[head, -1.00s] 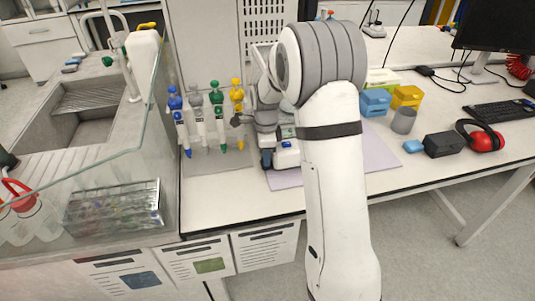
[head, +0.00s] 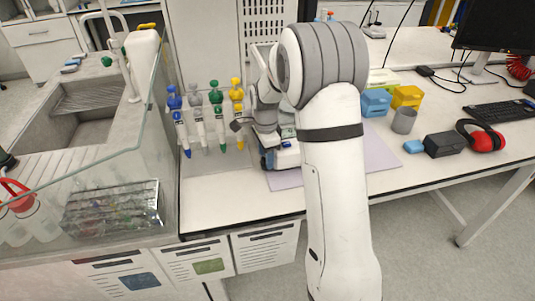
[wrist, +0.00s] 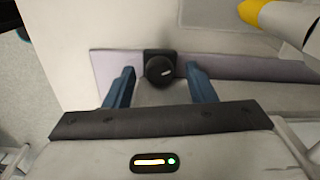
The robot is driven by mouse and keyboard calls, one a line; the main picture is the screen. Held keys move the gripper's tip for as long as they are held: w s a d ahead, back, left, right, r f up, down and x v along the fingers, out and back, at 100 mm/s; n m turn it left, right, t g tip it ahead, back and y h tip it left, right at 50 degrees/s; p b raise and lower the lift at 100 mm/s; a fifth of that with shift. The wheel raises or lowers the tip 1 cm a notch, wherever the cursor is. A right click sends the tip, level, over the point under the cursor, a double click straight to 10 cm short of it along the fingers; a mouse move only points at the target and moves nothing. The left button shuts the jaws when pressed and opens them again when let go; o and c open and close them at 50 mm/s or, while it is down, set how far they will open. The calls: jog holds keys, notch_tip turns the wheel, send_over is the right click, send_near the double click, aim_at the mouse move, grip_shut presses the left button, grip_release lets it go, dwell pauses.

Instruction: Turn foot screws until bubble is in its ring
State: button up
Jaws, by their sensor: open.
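A round black foot screw knob (wrist: 160,70) with a short white mark shows in the wrist view, on a dark square block. My gripper (wrist: 160,68) is open, with one blue finger on each side of the knob. A gap shows between each finger and the knob; I cannot tell whether they overlap it in depth. In the head view the pale instrument with a blue base (head: 285,156) is mostly hidden behind my arm. The bubble and its ring are not visible in either view.
A mauve mat (head: 374,152) lies under the work area. Pipettes (head: 219,112) with coloured tops stand close on the left. Blue (head: 376,103) and yellow (head: 407,97) boxes and a grey cup (head: 404,121) stand right. The bench's front strip is clear.

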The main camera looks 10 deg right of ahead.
jog(key=shift+r, duration=3.9)
